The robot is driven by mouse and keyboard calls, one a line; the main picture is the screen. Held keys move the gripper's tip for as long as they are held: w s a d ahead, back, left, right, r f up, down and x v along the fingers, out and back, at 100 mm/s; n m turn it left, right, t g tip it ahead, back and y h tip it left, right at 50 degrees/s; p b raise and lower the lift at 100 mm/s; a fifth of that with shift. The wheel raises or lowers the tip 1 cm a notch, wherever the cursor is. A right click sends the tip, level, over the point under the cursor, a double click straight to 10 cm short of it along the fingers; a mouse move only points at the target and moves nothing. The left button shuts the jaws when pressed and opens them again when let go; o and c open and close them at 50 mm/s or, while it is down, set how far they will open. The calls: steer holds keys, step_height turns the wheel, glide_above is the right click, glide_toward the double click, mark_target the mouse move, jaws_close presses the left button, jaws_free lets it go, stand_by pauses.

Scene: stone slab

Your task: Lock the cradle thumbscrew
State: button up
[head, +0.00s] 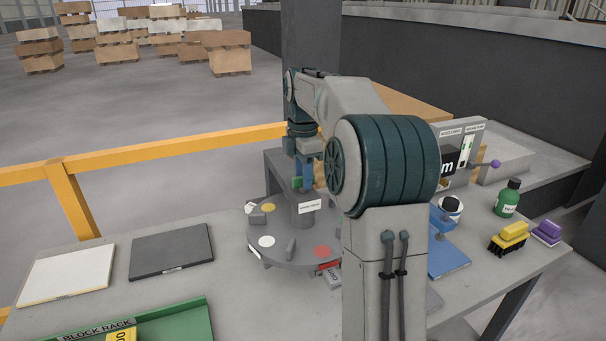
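My gripper (304,178) points down above a grey round turntable (285,254), close to its central post. It is small and partly behind my arm, so I cannot tell whether it is open or shut. A small green piece (297,182) shows beside the fingers. A blue stand (447,222) holding a black-and-white round part is on the bench to the right of my arm; it may be the cradle, but I cannot be sure. I cannot make out a thumbscrew; my arm hides part of the bench.
The turntable carries coloured discs and small upright parts. A white plate (68,275) and a dark plate (171,252) lie left. A green block rack (170,327) is at the front.

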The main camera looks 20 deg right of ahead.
jaws_close()
